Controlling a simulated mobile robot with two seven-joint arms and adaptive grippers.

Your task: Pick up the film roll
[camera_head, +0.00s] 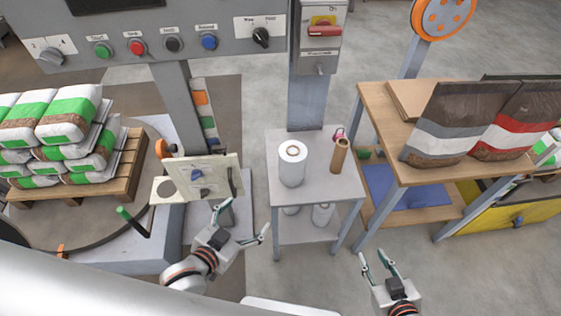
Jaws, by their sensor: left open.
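A white film roll (291,168) stands upright on the top of a small grey table (318,192), with its core opening facing up. My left gripper (243,217) is open and empty, in front of the table and to the left of the roll, apart from it. My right gripper (373,255) has its fingers spread and holds nothing; it is at the lower right, below and right of the table. More white rolls (322,214) show on the table's lower shelf, partly hidden by the tabletop.
A brown tube (339,157) stands right of the roll, with a pink-red item (339,133) behind it. A grey post (307,100) rises behind the table. A wooden bench (382,115) with bags is at right. A panel (202,178) stands left, near my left gripper.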

